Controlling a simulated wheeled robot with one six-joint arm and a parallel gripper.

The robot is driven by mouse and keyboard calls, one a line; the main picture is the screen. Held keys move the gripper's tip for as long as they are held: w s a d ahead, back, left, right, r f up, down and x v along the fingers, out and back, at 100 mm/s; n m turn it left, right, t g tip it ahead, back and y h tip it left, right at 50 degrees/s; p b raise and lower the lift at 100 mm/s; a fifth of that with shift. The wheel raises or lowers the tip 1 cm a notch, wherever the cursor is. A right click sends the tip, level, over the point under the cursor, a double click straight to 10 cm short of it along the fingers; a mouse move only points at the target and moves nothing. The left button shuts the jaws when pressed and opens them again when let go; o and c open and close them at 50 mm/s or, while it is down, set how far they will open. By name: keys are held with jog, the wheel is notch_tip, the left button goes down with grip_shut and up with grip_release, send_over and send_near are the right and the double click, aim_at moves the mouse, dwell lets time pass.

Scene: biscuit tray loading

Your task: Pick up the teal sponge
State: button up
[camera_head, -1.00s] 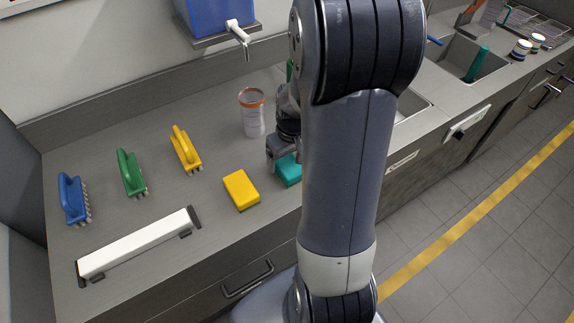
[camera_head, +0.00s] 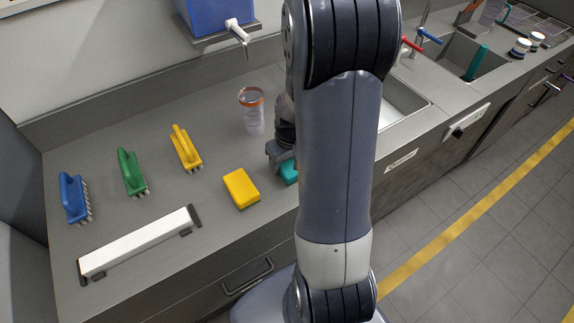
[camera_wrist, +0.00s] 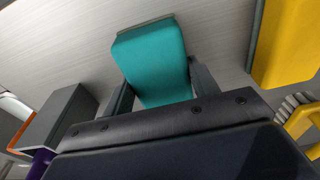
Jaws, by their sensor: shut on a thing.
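The teal sponge (camera_wrist: 152,62) sits between the two fingers of my gripper (camera_wrist: 158,92) in the wrist view. My gripper is shut on it. In the head view only a small part of the sponge (camera_head: 289,172) shows, to the left of my arm. My gripper (camera_head: 280,155) shows there in part, low over the counter; my arm hides the rest. I cannot tell whether the sponge is clear of the counter.
A yellow sponge (camera_head: 241,188) lies just left of the teal one. Blue (camera_head: 74,197), green (camera_head: 131,172) and yellow (camera_head: 186,148) brushes stand farther left. A clear orange-rimmed container (camera_head: 252,112) stands behind my gripper. A sink (camera_head: 402,105) lies to the right.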

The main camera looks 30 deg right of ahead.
aim_at(287, 162)
jog(key=shift+c, duration=1.1)
notch_tip(287, 162, up, 10)
jog(key=shift+r+b, duration=0.1)
jog(key=shift+b, duration=0.35)
jog(key=o, duration=0.4)
jog(key=c, duration=0.3)
